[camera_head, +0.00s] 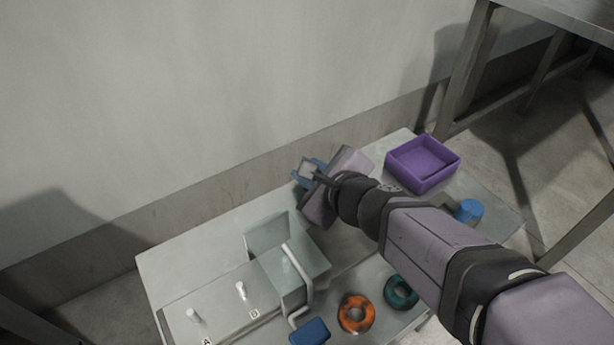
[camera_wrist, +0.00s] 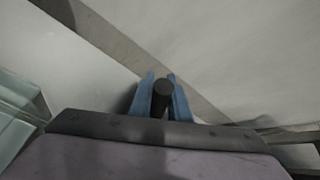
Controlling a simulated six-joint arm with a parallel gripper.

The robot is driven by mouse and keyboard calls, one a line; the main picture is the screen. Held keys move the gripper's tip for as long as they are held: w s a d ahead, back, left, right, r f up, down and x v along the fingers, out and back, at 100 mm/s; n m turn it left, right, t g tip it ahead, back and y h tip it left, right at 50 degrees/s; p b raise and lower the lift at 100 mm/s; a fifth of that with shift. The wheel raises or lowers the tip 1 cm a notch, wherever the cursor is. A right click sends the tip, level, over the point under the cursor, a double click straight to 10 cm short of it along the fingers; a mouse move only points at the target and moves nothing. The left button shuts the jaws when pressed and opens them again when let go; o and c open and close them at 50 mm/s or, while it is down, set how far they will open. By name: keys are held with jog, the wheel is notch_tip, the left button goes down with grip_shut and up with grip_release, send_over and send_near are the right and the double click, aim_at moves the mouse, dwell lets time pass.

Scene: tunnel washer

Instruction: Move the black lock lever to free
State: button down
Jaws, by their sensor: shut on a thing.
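The black lock lever (camera_wrist: 162,91) shows in the wrist view as a dark round-ended bar between the two blue fingers of my gripper (camera_wrist: 161,98). The fingers are closed on it from both sides. In the head view my gripper (camera_head: 309,172) is over the far edge of the table, left of the purple tray. I cannot clearly make out the lever there, and its base and any position marks are hidden by my gripper and wrist.
A pale clear-sided box (camera_head: 292,272) with a white bent handle (camera_head: 300,270) stands left of my arm. A purple tray (camera_head: 423,180), a blue cylinder (camera_head: 468,211), an orange ring (camera_head: 356,328), a teal ring (camera_head: 401,304) and a blue block (camera_head: 309,331) are on the table.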

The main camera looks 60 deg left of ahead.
dwell(0.4)
jog(key=c, duration=1.7)
grip_release()
jog(key=shift+o, duration=0.2)
jog(key=shift+r+p, duration=0.1)
jog(key=shift+p, duration=0.4)
